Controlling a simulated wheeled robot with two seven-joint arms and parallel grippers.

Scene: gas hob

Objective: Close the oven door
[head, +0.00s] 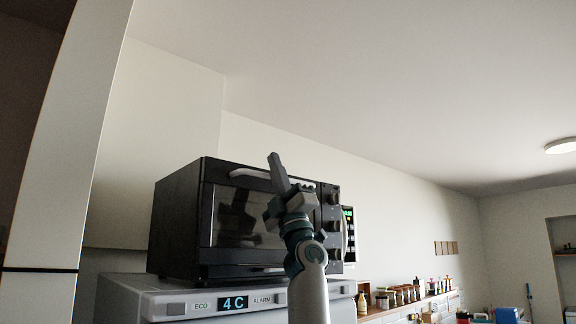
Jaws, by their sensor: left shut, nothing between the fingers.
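A black countertop oven (178,225) stands on a white appliance left of centre in the head view. Its dark glass door (238,218) faces me and looks upright against the oven front, with a pale handle bar along the top edge. My left gripper (277,160) is raised in front of the oven's right part, with its fingers together and pointing up. It overlaps the door and handle in the picture, and I cannot tell whether it touches them. My arm hides the right part of the door. My right gripper is not in view.
The white appliance (130,297) below has a lit display. A second appliance with a green display (348,222) shows behind the oven's right side. A shelf with several jars (405,296) runs along the wall at right. A tall pale panel (75,150) stands at left.

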